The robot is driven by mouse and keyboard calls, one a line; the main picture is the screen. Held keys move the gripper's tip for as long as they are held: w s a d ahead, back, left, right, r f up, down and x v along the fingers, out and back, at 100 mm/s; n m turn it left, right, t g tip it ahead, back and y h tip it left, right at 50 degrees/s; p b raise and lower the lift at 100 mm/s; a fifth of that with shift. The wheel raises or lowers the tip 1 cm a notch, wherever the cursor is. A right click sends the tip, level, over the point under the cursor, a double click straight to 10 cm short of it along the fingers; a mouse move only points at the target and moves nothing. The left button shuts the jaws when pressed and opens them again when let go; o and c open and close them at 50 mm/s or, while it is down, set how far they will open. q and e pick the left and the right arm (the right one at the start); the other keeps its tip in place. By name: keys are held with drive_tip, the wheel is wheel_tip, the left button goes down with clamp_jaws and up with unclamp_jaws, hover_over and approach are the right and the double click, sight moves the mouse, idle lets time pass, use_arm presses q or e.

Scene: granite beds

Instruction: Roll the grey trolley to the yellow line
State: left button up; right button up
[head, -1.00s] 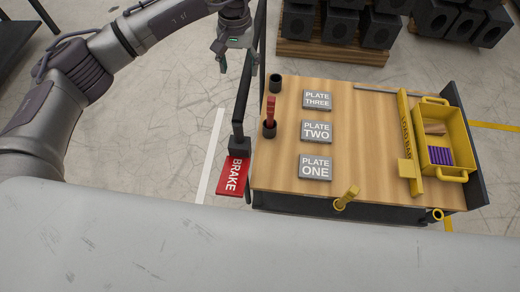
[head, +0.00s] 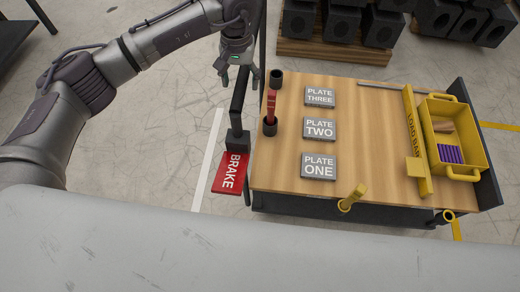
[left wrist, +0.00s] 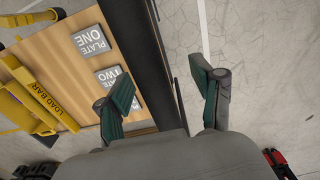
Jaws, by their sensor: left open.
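The trolley has a wooden top (head: 280,170) and a dark grey frame. A dark upright handle (head: 239,105) rises at its left end. A red plate marked BRAKE (head: 230,173) sits low beside that end. The yellow line (head: 500,127) shows on the floor beyond the trolley's right end, and a piece shows below its lower right corner. My left gripper (head: 239,80) is open above the handle end. In the left wrist view a dark bar (left wrist: 150,60) runs between the spread fingers; I cannot tell whether they touch it. My right gripper is out of view.
On the trolley are PLATE ONE (head: 318,167), PLATE TWO (head: 319,129), PLATE THREE (head: 320,97), a yellow LOAD BAR (head: 417,150) and a yellow bin (head: 481,150). Dark blocks on a pallet (head: 330,52) stand behind. A white floor line (head: 207,160) lies left; floor there is clear.

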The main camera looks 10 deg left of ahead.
use_arm(q)
drive_tip(key=c, duration=1)
clamp_jaws()
drive_tip(key=shift+d, duration=0.15)
drive_tip(key=shift+d+b, duration=0.3)
drive_tip(key=shift+d, duration=0.2)
drive_tip(key=d+b, duration=0.7)
drive_tip(key=d, duration=1.5)
idle(1.2)
drive_tip(key=shift+f, duration=0.15)
